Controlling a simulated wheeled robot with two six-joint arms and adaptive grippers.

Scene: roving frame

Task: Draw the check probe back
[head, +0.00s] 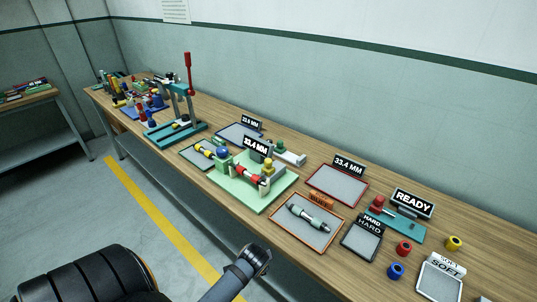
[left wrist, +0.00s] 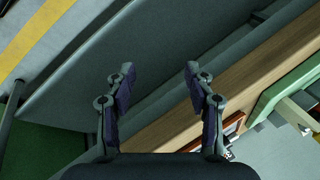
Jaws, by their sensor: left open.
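The gauge fixture is a pale green plate (head: 262,201) on the bench, with a "33.4 MM" sign (head: 257,146) behind it. A red and yellow part (head: 248,177) lies across it between green blocks, beside a blue knob (head: 222,152). A grey slide-like piece (head: 290,157) sits at its back right; I cannot tell for certain which piece is the check probe. The left wrist view shows the plate's edge (left wrist: 275,92) at the right. My left gripper (left wrist: 160,75) is open and empty, apart from the fixture, near the bench's front edge. My right gripper is not seen.
Another tray (head: 337,187), a READY sign (head: 412,203), HARD (head: 362,240) and SOFT (head: 440,280) trays and coloured rings stand to the right. A teal press (head: 176,133) stands left. The bench's front edge is below.

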